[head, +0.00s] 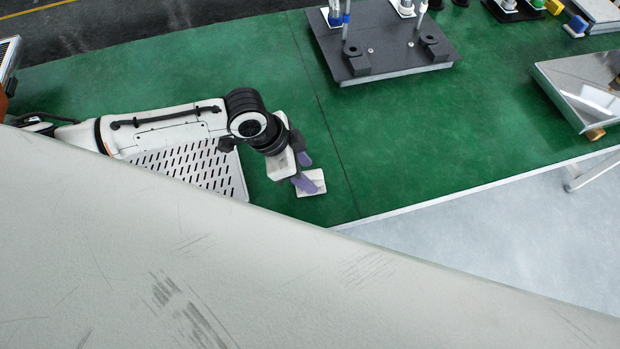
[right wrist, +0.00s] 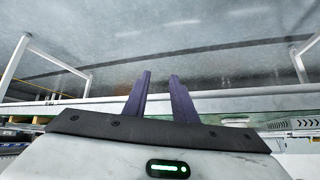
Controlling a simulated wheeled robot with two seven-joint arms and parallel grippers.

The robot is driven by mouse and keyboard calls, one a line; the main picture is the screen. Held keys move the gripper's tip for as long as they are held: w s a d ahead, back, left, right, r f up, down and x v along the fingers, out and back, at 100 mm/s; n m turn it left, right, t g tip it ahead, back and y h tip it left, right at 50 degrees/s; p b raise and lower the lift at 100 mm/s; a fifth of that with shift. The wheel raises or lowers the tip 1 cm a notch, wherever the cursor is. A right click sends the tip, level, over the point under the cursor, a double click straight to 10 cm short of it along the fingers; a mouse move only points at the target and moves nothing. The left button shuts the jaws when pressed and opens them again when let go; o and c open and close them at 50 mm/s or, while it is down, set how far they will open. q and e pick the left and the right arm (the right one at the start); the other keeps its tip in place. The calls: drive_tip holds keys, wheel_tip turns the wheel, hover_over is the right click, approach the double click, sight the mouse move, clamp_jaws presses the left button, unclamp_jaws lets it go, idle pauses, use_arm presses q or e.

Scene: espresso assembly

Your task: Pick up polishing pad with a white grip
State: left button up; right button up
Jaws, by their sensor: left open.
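A small white square piece (head: 314,188), which looks like the white grip of the polishing pad, lies on the green table near its front edge in the head view. The pad under it cannot be made out. My left gripper (head: 303,172) is open, with its purple fingers pointing down right at the white piece. The fingers overlap the piece in the picture, and I cannot tell whether they touch it. My right gripper (right wrist: 160,82) is open and empty in the right wrist view, away from the table top.
A dark fixture plate (head: 385,65) with posts and blocks stands at the back of the green table (head: 400,140). A shiny metal box (head: 585,88) sits at the right. The table between them is clear. A large pale surface blocks the lower head view.

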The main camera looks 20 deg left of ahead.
sight(310, 175)
use_arm(q)
drive_tip(key=shift+x, duration=1.35)
drive_tip(key=c, duration=0.6)
drive_tip(key=shift+c, duration=0.2)
wheel_tip(310, 175, up, 10)
drive_tip(key=shift+r, duration=0.1)
